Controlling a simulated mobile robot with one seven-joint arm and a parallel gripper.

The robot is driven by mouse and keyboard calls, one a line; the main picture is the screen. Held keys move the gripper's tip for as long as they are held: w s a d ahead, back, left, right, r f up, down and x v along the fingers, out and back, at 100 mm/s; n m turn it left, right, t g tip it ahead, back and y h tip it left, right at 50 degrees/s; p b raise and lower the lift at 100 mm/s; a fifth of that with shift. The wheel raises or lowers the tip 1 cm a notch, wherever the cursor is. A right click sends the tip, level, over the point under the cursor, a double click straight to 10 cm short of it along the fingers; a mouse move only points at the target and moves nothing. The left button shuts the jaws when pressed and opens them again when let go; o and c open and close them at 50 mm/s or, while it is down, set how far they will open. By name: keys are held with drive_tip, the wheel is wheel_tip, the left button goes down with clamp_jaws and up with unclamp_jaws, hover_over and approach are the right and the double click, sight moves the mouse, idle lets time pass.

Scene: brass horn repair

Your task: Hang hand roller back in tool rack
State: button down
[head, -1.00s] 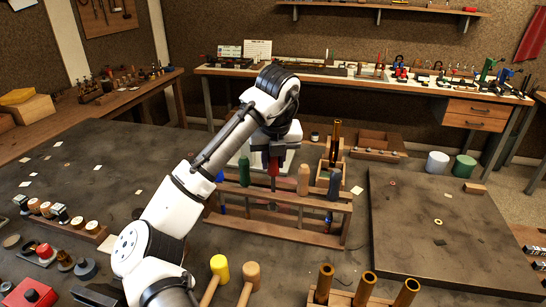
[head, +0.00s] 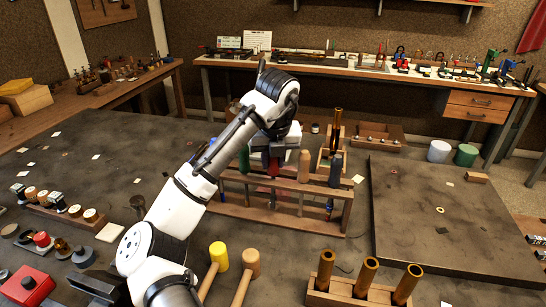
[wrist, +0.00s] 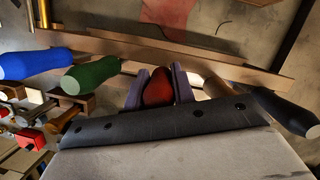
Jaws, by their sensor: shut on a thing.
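The wooden tool rack (head: 232,211) stands mid-table in the head view. My gripper (head: 272,165) is over its top rail and shut on a red handle, taken as the hand roller (head: 272,172). In the wrist view the red handle (wrist: 158,88) sits between the two fingers (wrist: 158,92). The handle is low, close to the rail (wrist: 222,66); whether the tool rests in its slot is hidden. A green handle (head: 244,158) is to its left; a tan handle (head: 304,166) and a dark blue handle (head: 336,170) are to its right.
A wooden holder with brass tubes (head: 352,294) and a yellow mallet (head: 219,254) stand in front of the rack. A dark raised board (head: 450,235) lies at right.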

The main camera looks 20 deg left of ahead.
drive_tip(key=shift+f, duration=0.3)
drive_tip(key=c, duration=1.1)
unclamp_jaws()
drive_tip(key=b+v, duration=0.1)
drive_tip(key=v, duration=1.3)
drive_tip(key=shift+a, duration=0.1)
